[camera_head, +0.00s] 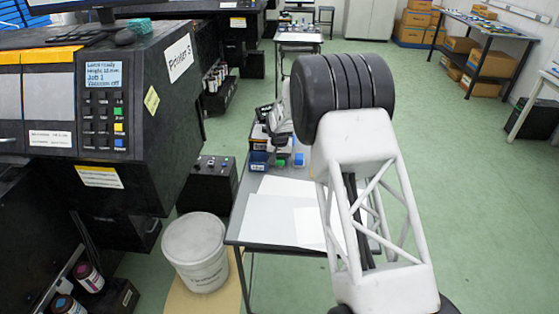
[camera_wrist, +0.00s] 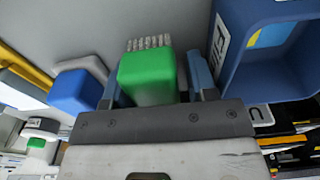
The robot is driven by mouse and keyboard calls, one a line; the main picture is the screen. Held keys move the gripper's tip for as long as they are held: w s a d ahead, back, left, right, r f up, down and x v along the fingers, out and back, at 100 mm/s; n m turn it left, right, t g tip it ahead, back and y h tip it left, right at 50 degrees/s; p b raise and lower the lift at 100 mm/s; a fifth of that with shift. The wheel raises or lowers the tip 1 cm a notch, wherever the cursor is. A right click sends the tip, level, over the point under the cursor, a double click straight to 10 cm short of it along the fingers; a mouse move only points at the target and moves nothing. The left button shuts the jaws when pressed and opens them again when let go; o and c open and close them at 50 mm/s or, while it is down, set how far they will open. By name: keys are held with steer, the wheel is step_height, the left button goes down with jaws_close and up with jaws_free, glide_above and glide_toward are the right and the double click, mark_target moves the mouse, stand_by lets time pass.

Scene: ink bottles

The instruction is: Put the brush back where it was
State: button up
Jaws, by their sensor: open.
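The brush (camera_wrist: 148,78) has a green block body with pale bristles at its far end in the wrist view. It lies between the two fingers of my gripper (camera_wrist: 155,74), which is open, with the fingers on either side of it. I cannot tell whether either finger touches it. In the head view a small green patch (camera_head: 281,163), which looks like the brush, shows on the small table just below my gripper (camera_head: 281,140). Its place of rest is partly hidden by my arm.
A blue bin (camera_wrist: 268,60) stands right of the brush in the wrist view, and a blue block (camera_wrist: 75,88) left. The grey table (camera_head: 262,212) carries white sheets (camera_head: 290,187). A white bucket (camera_head: 195,252) and a printer (camera_head: 120,110) stand left of it.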

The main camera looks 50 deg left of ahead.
steer(key=shift+w+d+f, duration=0.1)
steer(key=shift+d+f, duration=0.2)
steer(key=shift+f, duration=0.2)
steer(key=shift+w+d+f, duration=0.1)
steer(key=shift+d+f, duration=0.2)
steer(key=shift+f, duration=0.2)
steer(key=shift+r, duration=0.45)
steer(key=r, duration=1.3)
steer(key=shift+s+a+r, duration=0.1)
steer(key=shift+s+r, duration=0.05)
steer(key=shift+s, duration=0.2)
